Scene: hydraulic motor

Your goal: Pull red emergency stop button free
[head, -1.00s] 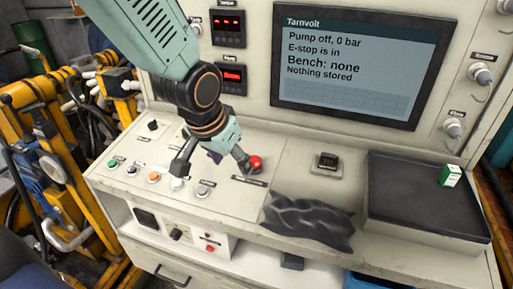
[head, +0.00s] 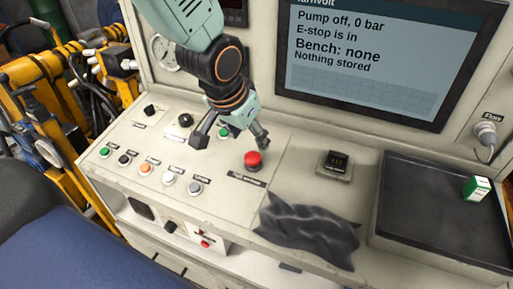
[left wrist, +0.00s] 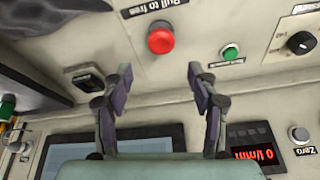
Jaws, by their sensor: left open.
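The red emergency stop button (head: 253,160) sits on the sloped control panel (head: 150,200), right of the row of small buttons. My left gripper (head: 232,144) is open and empty, just above and behind the button in the head view. In the left wrist view, the red button (left wrist: 161,38) lies ahead of the gap between the two spread fingers (left wrist: 160,88), apart from both. A label by it reads "Pull to free". The screen (head: 365,55) reads "E-stop is in". My right gripper is not in view.
A dark crumpled cloth (head: 308,230) lies right of the button at the panel's front. A small black device (head: 335,163) and a dark tray (head: 440,215) with a green-white box (head: 477,188) are farther right. A green button (left wrist: 230,52) is close to the red one.

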